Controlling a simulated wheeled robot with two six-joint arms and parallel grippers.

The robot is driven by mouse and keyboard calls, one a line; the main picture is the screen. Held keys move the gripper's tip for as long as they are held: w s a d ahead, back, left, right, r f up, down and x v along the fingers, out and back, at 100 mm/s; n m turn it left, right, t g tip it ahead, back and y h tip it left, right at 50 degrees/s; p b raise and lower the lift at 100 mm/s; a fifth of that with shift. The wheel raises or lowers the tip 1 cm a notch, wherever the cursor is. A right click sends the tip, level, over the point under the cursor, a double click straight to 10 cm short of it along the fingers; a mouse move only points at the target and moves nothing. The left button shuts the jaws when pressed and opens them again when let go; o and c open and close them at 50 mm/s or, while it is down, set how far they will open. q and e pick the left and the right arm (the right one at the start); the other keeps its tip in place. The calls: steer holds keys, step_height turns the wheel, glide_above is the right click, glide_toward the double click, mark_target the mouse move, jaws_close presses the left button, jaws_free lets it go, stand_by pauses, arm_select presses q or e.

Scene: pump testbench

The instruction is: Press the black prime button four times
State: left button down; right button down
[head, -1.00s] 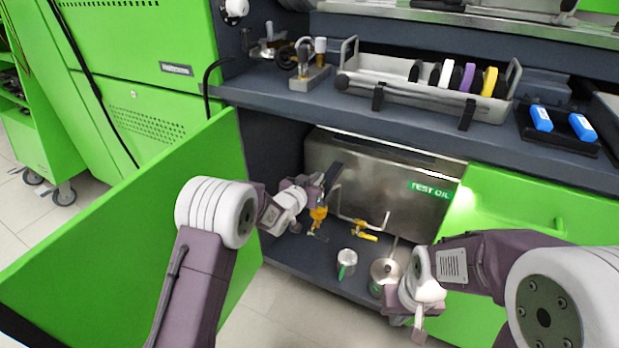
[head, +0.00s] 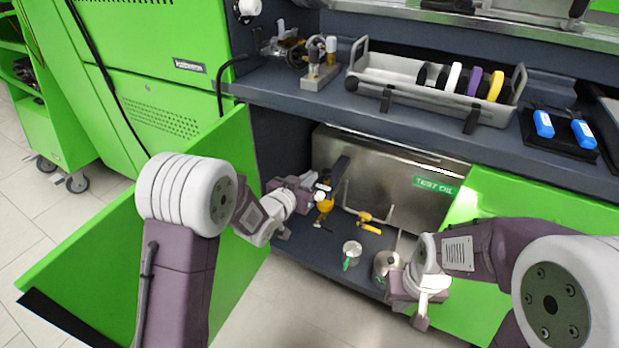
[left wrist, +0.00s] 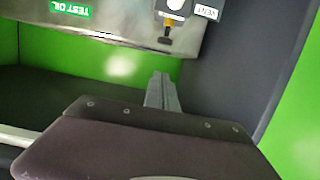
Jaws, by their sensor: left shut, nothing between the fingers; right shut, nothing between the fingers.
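My left gripper (head: 318,188) is shut and empty at the front left of the steel TEST OIL tank (head: 385,180). Its grey fingers (left wrist: 161,92) are together in the left wrist view. Beyond them that view shows a small black knob on a yellow stem (left wrist: 165,38) at the tank, beside a VENT label (left wrist: 205,11). The fingertips look apart from this knob. I cannot tell whether it is the black prime button, and no prime label is readable. My right gripper (head: 421,322) is shut and empty, pointing down at the front of the lower shelf.
A yellow-handled valve (head: 367,222), a metal cup (head: 351,251) and a round metal container (head: 386,265) are on the lower shelf. Open green doors flank it, left (head: 120,235) and right (head: 480,205). A tray (head: 405,90) stands on the bench above.

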arm_select(q)
steer(key=a+r+t+y+p, duration=0.15)
steer(key=a+r+p, duration=0.25)
steer(key=r, duration=0.6)
steer(key=s+a+f+n+g+y+p, duration=0.2)
steer(key=s+a+n+g+y, duration=0.1)
steer(key=s+a, duration=0.3)
steer(key=s+a+f+n+g+y, duration=0.15)
steer(key=s+f+g, duration=0.4)
steer(key=s, duration=0.55)
steer(key=s+a+f+n+g, duration=0.1)
steer(key=s+a+f+g, duration=0.1)
steer(key=s+f+g, duration=0.6)
steer(key=s+r+t+p, duration=0.1)
steer(key=s+r+p, duration=0.1)
steer(key=r+p, duration=1.7)
steer(key=s+r+t+p, duration=0.1)
steer(key=r+p, duration=1.8)
steer(key=r, duration=0.1)
steer(key=shift+s+d+r, duration=0.15)
steer(key=shift+s+r, duration=0.15)
steer(key=shift+s, duration=0.05)
steer(key=shift+m, duration=0.25)
